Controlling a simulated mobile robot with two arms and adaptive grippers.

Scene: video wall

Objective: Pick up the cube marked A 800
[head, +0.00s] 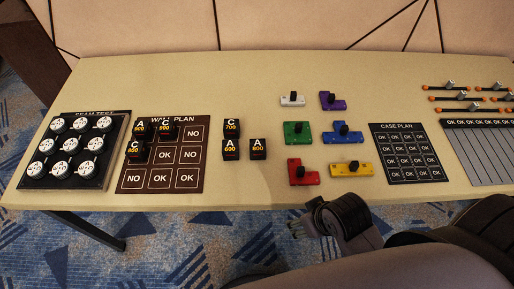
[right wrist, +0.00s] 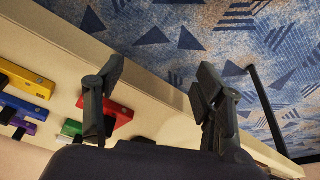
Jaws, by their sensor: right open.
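The black cube marked A 800 (head: 258,149) stands on the table in the head view, close to the right of a cube marked A 600 (head: 230,150). A cube marked C 700 (head: 231,128) stands behind that one. My right gripper (head: 311,222) is at the table's front edge, to the right of and nearer than the A 800 cube, apart from it. In the right wrist view its two fingers (right wrist: 155,85) are spread with nothing between them. The A 800 cube cannot be made out there. My left gripper is not in view.
More black cubes stand on the wall plan board (head: 190,177). A red block (head: 303,178) and a yellow block (head: 351,171) lie near my right gripper, with green, blue, white and purple ones behind. The case plan board (head: 408,180) lies to the right. Table in front of the cubes is clear.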

